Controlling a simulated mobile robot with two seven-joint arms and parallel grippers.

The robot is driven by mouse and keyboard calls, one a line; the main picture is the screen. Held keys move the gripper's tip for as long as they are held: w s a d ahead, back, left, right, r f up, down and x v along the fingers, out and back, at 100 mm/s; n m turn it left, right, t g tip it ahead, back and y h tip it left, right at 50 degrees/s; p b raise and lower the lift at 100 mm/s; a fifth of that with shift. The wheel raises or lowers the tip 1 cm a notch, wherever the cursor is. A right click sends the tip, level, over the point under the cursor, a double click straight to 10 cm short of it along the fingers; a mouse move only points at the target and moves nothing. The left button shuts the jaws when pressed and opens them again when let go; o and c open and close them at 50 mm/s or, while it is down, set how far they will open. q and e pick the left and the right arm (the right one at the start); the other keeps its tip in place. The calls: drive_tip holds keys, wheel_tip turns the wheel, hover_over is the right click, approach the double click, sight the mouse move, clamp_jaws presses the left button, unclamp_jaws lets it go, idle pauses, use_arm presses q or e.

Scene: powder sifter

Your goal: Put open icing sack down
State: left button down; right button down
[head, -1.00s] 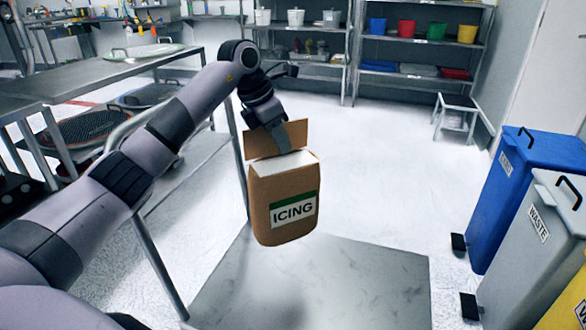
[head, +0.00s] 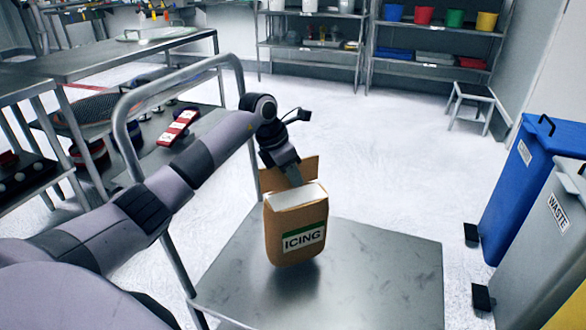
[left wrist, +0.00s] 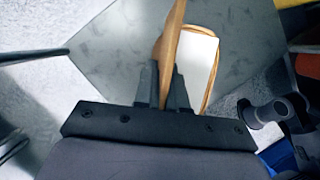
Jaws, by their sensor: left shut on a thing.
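The open icing sack (head: 296,226) is brown with a green band and a white label reading ICING. White powder shows in its open top. My left gripper (head: 290,178) is shut on the raised brown flap at the back of the sack's top, and the sack hangs upright below it. The sack is over the grey metal platform of a cart (head: 385,275). I cannot tell for sure whether its base touches the platform. The left wrist view shows the gripper (left wrist: 166,85) pinching the flap, with the white contents (left wrist: 198,65) beside it. My right gripper is not in view.
The cart's tubular handle (head: 135,100) rises at the left of the platform. A blue bin (head: 515,190) and a grey waste bin (head: 540,250) stand at the right. A metal table (head: 110,60) is at the left. The platform around the sack is bare.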

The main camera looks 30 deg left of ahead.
use_arm(q)
wheel_tip(320, 180, down, 3)
drive_tip(key=shift+f+b, duration=0.1)
drive_tip(key=shift+b, duration=0.3)
drive_tip(key=shift+f, duration=0.1)
drive_tip(key=c, duration=1.4)
unclamp_jaws()
drive_tip(key=shift+f, duration=0.2)
drive_tip(key=shift+c, duration=0.2)
drive_tip(key=shift+o, duration=1.2)
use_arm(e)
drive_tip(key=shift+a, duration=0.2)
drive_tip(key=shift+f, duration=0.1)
